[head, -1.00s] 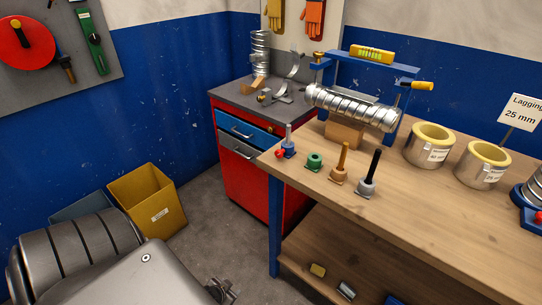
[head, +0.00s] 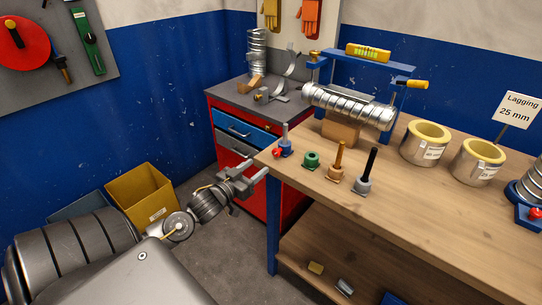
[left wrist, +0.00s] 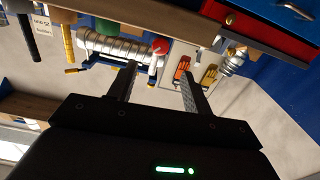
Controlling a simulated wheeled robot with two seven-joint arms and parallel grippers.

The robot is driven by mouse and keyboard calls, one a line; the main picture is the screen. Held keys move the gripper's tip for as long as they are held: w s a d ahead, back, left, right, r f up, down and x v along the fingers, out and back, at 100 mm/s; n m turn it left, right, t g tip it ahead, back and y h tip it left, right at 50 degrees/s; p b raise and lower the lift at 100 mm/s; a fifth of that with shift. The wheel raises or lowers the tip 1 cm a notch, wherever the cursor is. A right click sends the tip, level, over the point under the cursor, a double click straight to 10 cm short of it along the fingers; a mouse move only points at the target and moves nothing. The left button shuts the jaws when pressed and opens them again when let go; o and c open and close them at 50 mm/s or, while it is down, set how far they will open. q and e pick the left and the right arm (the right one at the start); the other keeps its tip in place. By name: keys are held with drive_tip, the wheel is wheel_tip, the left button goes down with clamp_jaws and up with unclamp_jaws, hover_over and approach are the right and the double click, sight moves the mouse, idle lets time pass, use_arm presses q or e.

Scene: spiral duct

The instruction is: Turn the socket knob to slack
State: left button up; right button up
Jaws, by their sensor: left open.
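A small blue socket (head: 286,149) with an upright grey post stands at the near left corner of the wooden bench. Its red knob (head: 277,153) faces left. My left gripper (head: 258,167) is open and empty, just left of the bench corner, with its fingers pointing toward the knob and apart from it. In the left wrist view a round red knob (left wrist: 158,47) shows just beyond and between the open fingertips (left wrist: 159,70). The knob's turn position is too small to read. My right gripper is not in view.
Beside the socket stand a green ring piece (head: 312,160), an orange-brown post (head: 337,165) and a black-handled post (head: 367,172). A spiral duct (head: 348,106) lies behind under a blue frame. Another red knob (head: 535,213) is at the right edge. A red cabinet (head: 296,203) stands behind the gripper.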

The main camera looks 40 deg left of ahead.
sight(275, 153)
use_arm(q)
drive_tip(key=w+p, duration=0.1)
drive_tip(key=w, duration=0.7)
drive_tip(key=shift+w, duration=0.35)
drive_tip(key=shift+c, duration=0.4)
drive_tip(key=c, duration=0.9)
drive_tip(key=n+p, duration=0.2)
drive_tip(key=shift+a+r+p, duration=0.1)
drive_tip(key=shift+r+p, duration=0.15)
drive_tip(key=shift+p, duration=0.15)
drive_tip(key=shift+f+n, duration=0.25)
drive_tip(key=shift+n, duration=0.25)
drive_tip(key=o, duration=1)
